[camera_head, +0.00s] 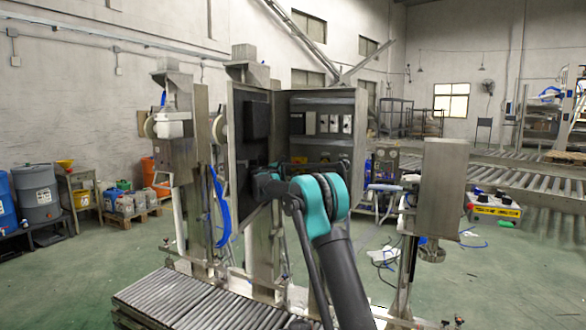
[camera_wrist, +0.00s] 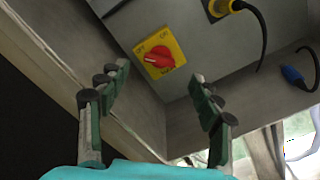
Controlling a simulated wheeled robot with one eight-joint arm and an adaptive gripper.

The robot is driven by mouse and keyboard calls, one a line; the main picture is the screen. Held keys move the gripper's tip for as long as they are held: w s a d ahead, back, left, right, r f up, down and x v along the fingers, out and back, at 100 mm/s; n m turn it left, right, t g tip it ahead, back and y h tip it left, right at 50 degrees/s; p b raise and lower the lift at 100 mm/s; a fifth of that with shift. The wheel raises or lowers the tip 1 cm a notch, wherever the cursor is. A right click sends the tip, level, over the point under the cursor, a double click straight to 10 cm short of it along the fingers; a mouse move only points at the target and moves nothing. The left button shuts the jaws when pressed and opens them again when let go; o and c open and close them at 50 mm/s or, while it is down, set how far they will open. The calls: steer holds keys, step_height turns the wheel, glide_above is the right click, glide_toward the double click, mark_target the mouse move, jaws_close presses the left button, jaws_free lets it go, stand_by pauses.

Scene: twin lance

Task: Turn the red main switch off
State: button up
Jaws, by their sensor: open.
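The red main switch (camera_wrist: 158,61) is a rotary knob on a square yellow plate (camera_wrist: 174,46), mounted on a grey metal panel (camera_wrist: 140,20). The plate carries small lettering that looks like OFF and ON; I cannot tell surely which mark the knob points to. My gripper (camera_wrist: 160,73) is open and empty, its two fingers on either side of the switch in the wrist view. The fingers look short of the knob, with no contact visible. In the head view the open control cabinet (camera_head: 327,98) stands beyond my arm, which hides my gripper and most of the cabinet's lower part.
A yellow connector with a black cable (camera_wrist: 232,7) sits right of the switch, and a blue plug (camera_wrist: 292,74) lies lower right. The cabinet's open door (camera_head: 238,150) stands left of my arm. A roller conveyor (camera_head: 190,302) runs in front, and a steel box on a post (camera_head: 441,185) stands right.

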steer(key=v, duration=0.5)
steer(key=shift+d, duration=0.1)
